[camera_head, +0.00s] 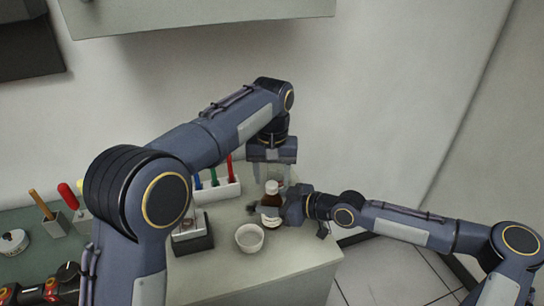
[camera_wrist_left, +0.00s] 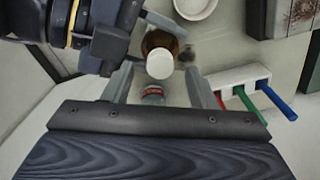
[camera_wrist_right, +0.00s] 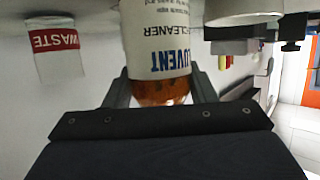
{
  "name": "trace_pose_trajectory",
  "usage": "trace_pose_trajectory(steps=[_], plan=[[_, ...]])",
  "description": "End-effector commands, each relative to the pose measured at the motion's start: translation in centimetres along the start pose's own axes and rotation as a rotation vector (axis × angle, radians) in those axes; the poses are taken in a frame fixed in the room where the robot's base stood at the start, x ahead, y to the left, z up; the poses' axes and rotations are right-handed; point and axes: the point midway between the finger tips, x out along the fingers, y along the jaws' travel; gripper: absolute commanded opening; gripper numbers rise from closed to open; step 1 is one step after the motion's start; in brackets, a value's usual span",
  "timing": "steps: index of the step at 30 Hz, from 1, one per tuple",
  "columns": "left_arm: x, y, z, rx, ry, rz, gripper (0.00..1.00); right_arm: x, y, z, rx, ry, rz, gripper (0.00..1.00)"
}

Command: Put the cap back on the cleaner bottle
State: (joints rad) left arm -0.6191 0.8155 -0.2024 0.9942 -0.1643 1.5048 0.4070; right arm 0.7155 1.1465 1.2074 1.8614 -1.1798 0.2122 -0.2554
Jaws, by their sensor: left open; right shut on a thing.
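The amber cleaner bottle (camera_head: 270,205) stands upright near the right end of the bench, with a white cap (camera_head: 272,187) on its top. In the left wrist view the cap (camera_wrist_left: 160,65) covers the bottle's mouth; I cannot tell how tightly it sits. My right gripper (camera_head: 287,208) is shut on the bottle from the right. In the right wrist view its fingers (camera_wrist_right: 162,92) hold the amber glass beside the printed label (camera_wrist_right: 158,45). My left gripper (camera_head: 273,176) points down from above, open and empty, its fingers (camera_wrist_left: 158,90) near the cap and slightly behind it.
A white bowl (camera_head: 249,247) is in front left. A white rack (camera_head: 228,190) with coloured pens and a dark-sided box (camera_head: 193,247) stand left. A waste label (camera_wrist_right: 57,40) shows in the right wrist view.

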Motion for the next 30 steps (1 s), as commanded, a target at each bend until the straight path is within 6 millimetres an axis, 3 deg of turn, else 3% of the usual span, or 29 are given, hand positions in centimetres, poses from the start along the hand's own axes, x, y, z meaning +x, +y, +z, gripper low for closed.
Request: trace_pose_trajectory(steps=[6,12,18,28,29,30], plan=[[-4.9,0.1,-0.1,0.001,0.006,0.003,0.52,0.0,0.0,0.0,0.000,0.000,0.000,0.00],[-8.5,0.1,-0.1,0.000,0.004,0.001,0.52,0.0,0.0,0.0,0.000,0.000,0.000,0.00],[-10.1,0.0,0.0,0.001,0.002,0.001,0.52,0.0,0.0,0.0,0.000,0.000,0.000,0.00],[-10.3,0.0,0.0,0.001,0.000,0.000,0.52,0.0,0.0,0.0,0.000,0.000,0.000,0.00],[-10.3,0.0,0.0,0.001,0.000,0.000,0.52,0.0,0.0,0.0,0.000,0.000,0.000,0.55],[-10.3,0.0,0.0,0.001,0.000,0.000,0.52,0.0,0.0,0.0,0.000,0.000,0.000,0.60]])
